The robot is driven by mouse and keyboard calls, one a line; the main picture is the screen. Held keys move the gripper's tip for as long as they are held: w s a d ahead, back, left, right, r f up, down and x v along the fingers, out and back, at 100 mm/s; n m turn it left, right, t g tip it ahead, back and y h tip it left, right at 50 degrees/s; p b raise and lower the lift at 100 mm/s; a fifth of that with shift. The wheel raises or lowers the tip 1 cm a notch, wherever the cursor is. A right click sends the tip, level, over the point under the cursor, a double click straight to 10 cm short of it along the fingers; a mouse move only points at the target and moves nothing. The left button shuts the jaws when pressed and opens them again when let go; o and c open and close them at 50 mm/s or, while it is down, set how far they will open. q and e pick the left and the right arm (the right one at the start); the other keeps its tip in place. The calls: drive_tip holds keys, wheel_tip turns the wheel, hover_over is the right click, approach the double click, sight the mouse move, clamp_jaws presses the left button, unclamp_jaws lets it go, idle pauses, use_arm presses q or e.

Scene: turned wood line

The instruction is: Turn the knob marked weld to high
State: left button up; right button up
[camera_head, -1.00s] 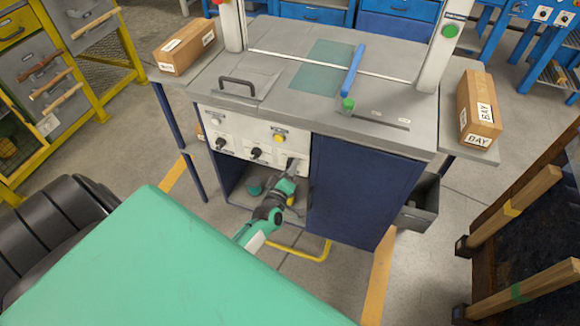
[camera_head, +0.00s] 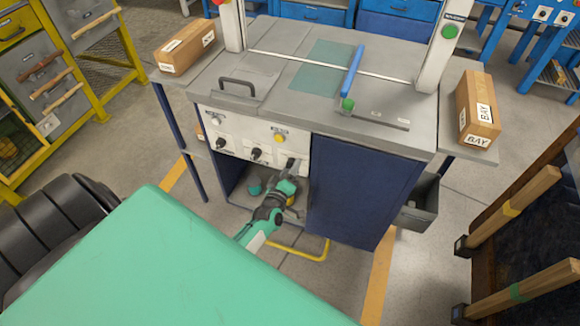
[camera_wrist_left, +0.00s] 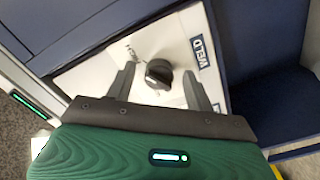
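The knob marked weld (camera_wrist_left: 158,74) is dark and round, on a pale panel (camera_wrist_left: 90,78) in the left wrist view. Its WELD label (camera_wrist_left: 202,52) lies to its right. A second, partly readable word is printed to its upper left. My left gripper (camera_wrist_left: 158,90) is open, with one finger on each side of the knob; I cannot tell whether they touch it. In the head view my left gripper (camera_head: 292,166) is at the right end of the white control panel (camera_head: 237,131) and hides most of this knob. My right gripper is not in view.
Two more black knobs (camera_head: 220,143) (camera_head: 256,153) and a yellow button (camera_head: 279,138) are on the same panel. A blue cabinet door (camera_head: 360,190) is right of my gripper. An open shelf lies below the panel. Cardboard boxes (camera_head: 187,46) (camera_head: 478,105) stand on the side shelves.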

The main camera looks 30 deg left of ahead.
use_arm(q)
drive_tip(key=shift+s, duration=0.1)
drive_tip(key=v, duration=1.3)
drive_tip(key=shift+s+d, duration=0.15)
drive_tip(key=shift+s, duration=0.1)
